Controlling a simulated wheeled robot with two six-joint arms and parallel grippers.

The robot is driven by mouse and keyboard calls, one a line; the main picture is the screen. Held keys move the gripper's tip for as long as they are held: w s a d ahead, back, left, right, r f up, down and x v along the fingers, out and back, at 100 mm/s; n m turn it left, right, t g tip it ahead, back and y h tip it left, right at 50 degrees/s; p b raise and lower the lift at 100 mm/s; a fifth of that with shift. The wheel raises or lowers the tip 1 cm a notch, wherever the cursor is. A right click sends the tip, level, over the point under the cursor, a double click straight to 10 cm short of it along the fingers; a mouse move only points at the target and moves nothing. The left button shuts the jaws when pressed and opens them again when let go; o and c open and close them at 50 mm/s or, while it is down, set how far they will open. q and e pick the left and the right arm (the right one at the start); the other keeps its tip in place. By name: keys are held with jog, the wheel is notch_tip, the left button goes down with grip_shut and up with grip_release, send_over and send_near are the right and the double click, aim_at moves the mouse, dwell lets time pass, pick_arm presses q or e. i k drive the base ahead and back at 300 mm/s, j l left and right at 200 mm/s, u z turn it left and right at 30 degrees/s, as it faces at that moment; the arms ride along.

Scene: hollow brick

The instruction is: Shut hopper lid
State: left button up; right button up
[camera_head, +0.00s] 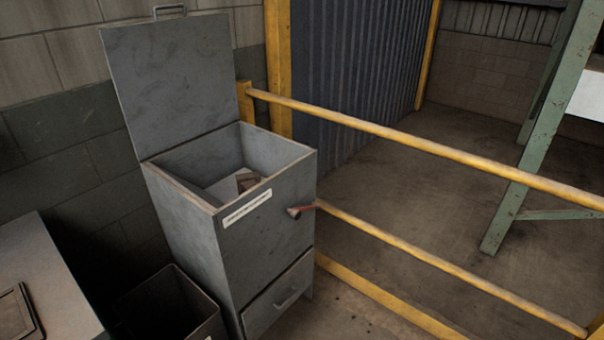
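A grey metal hopper (265,245) stands left of the middle, its top open. Its flat grey lid (172,75) stands upright at the back left edge, with a small handle (169,9) on its top edge. Inside the hopper lies a brown, brick-like piece (247,181) on a pale surface. A white label strip (247,208) is on the front face near the rim. Neither of my grippers shows in the head view.
Yellow rails (430,148) run from beside the hopper to the right. A dark open bin (171,308) stands at the hopper's lower left. A grey cabinet top (45,275) is at the far left. A small red-handled part (301,210) sticks out at the hopper's right side.

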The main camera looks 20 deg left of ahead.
aim_at(174, 79)
jog(key=u, duration=0.45)
jog(key=l+u, duration=0.15)
jog(key=u, duration=0.75)
jog(key=k, duration=0.05)
